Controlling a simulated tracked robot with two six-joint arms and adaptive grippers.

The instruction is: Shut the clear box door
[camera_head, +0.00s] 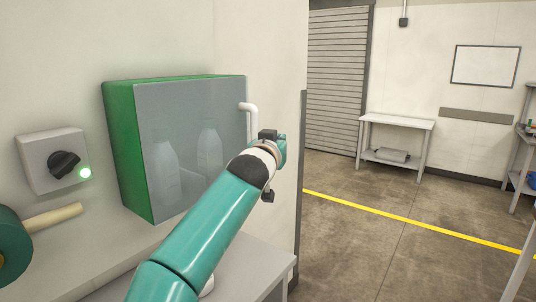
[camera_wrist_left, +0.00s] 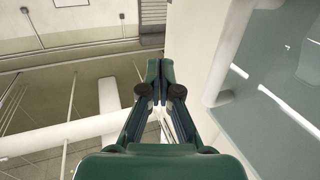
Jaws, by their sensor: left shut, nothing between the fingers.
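The clear box door (camera_head: 190,140) is a greyish see-through panel on the front of a green wall box (camera_head: 128,150). It lies over the front; whether it is fully shut I cannot tell. Its white handle (camera_head: 250,108) is at the upper right edge. In the wrist view the door panel (camera_wrist_left: 280,75) fills the right, with the pale handle (camera_wrist_left: 228,60) beside my left gripper (camera_wrist_left: 160,72). The fingers are together and empty. In the head view the arm and wrist cross the door's lower right, and the fingertips are mostly hidden. My right gripper is not in view.
White bottles (camera_head: 208,152) stand behind the clear door. A grey switch box (camera_head: 50,160) with a dark knob and green light is on the wall to the left. A pale table (camera_head: 245,265) stands below. Open floor (camera_head: 370,240) lies to the right.

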